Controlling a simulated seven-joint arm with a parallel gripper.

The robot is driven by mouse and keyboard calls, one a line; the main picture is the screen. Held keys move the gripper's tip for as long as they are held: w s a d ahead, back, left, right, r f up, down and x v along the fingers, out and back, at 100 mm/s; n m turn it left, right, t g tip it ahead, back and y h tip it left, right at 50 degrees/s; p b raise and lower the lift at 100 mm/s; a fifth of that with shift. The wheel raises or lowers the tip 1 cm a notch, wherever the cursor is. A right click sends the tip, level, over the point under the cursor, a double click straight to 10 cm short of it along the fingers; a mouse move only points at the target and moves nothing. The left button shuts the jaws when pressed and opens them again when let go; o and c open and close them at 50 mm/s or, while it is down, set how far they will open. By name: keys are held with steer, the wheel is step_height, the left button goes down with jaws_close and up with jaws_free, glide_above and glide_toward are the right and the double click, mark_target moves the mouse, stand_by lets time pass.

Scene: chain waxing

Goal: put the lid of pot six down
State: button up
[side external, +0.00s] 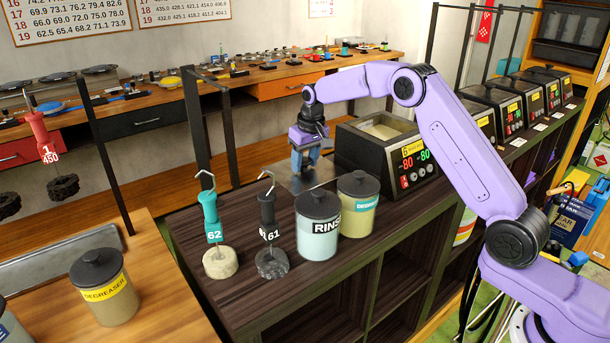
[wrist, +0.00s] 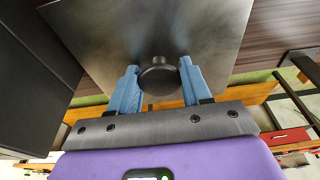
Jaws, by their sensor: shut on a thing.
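The lid, a square grey metal plate with a round black knob, shows in the wrist view (wrist: 150,35) and in the side view (side external: 318,182). My gripper's blue fingers (wrist: 158,78) are shut on the knob from both sides. In the side view my gripper (side external: 304,168) points down, left of the open pot (side external: 368,160).
The RINSE jar (side external: 318,245) and a yellowish jar (side external: 358,215) stand in front of the lid. Holders marked 62 (side external: 212,230) and 61 (side external: 268,220) stand to the left. More black pots (side external: 490,110) line the right. A black frame post (side external: 228,135) rises behind.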

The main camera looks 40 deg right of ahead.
mark_target(306, 167)
steer(key=shift+s+x, duration=0.2)
steer(key=shift+x, duration=0.85)
steer(key=shift+s+x, duration=0.25)
steer(key=shift+x, duration=0.8)
steer(key=shift+f, duration=0.3)
steer(key=o, duration=1.2)
steer(key=shift+c, duration=0.2)
steer(key=shift+r, duration=0.1)
steer(key=v, duration=1.2)
steer(key=shift+r, duration=0.15)
